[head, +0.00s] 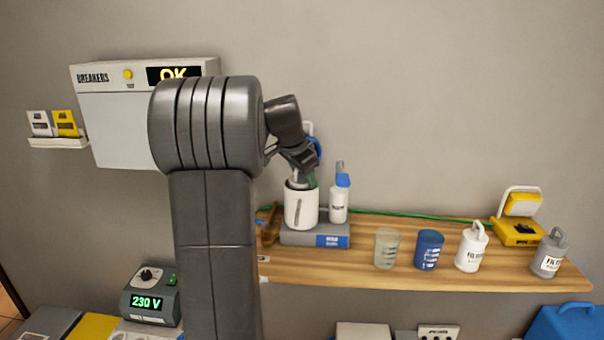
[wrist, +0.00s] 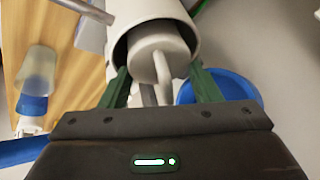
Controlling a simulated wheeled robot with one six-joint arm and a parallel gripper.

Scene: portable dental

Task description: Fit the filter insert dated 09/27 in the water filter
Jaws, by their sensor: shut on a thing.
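The water filter's white open-topped housing (head: 301,207) stands on a grey base with a blue label (head: 333,241), at the left of the wooden shelf. My gripper (head: 302,176) is above its mouth, pointing down. In the wrist view my gripper (wrist: 160,78) has its green fingers on either side of a pale filter insert (wrist: 147,45) with a looped handle, and is shut on it. The insert is at least partly inside the housing's rim (wrist: 186,20); how deep is hidden. Its date is not visible. A white insert (head: 471,251) and a grey insert (head: 549,257) stand farther right.
A clear cup (head: 387,249) and a blue cup (head: 429,251) stand on the shelf (head: 345,267). A white bottle with a blue top (head: 339,203) is close beside the housing. A yellow device (head: 517,232) is at the back right. A breaker box (head: 120,125) hangs at left.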

